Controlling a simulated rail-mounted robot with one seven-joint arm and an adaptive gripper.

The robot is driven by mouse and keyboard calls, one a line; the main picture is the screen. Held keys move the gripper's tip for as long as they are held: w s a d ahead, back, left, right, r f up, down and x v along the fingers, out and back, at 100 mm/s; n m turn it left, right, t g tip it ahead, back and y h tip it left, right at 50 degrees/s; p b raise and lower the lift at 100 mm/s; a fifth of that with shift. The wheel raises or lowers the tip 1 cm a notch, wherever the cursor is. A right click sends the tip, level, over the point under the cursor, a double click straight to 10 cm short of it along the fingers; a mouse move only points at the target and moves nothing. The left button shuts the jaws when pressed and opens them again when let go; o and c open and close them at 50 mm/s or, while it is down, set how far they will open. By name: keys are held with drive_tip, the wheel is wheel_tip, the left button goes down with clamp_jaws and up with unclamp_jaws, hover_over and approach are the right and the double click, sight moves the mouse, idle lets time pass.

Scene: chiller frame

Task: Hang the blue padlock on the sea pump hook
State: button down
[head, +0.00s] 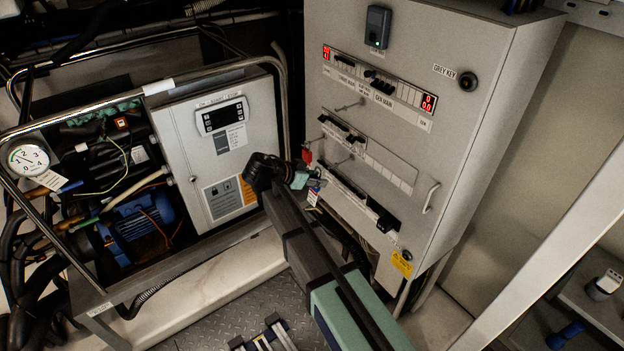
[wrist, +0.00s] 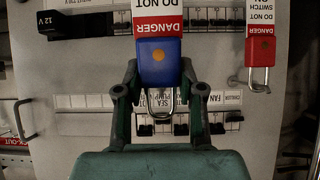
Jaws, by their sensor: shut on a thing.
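The blue padlock (wrist: 158,62) is between the fingers of my gripper (wrist: 160,78) in the wrist view, with its metal shackle toward the switch row. A red and white danger tag (wrist: 158,22) is on its other end. In the head view my gripper (head: 312,180) is close to the lower panel of the grey cabinet, and the padlock is a small blue patch there.
A red padlock (wrist: 262,50) with a danger tag hangs beside the blue one in the wrist view. The grey cabinet (head: 455,110) has switch rows and a handle (head: 431,197). The chiller frame with a blue motor (head: 138,225) stands left of my arm.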

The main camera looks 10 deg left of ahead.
drive_tip(key=shift+w+d+f, duration=0.25)
drive_tip(key=shift+w+d, duration=0.4)
drive_tip(key=shift+d, duration=0.05)
drive_tip(key=shift+w+d+f, duration=0.25)
drive_tip(key=shift+w+d, duration=0.35)
drive_tip(key=shift+d, duration=0.1)
drive_tip(key=shift+w+d+f, duration=0.25)
drive_tip(key=shift+w+d, duration=0.4)
drive_tip(key=shift+d, duration=0.05)
drive_tip(key=shift+b, duration=0.4)
drive_tip(key=c, duration=0.6)
unclamp_jaws()
drive_tip(key=shift+c, duration=0.2)
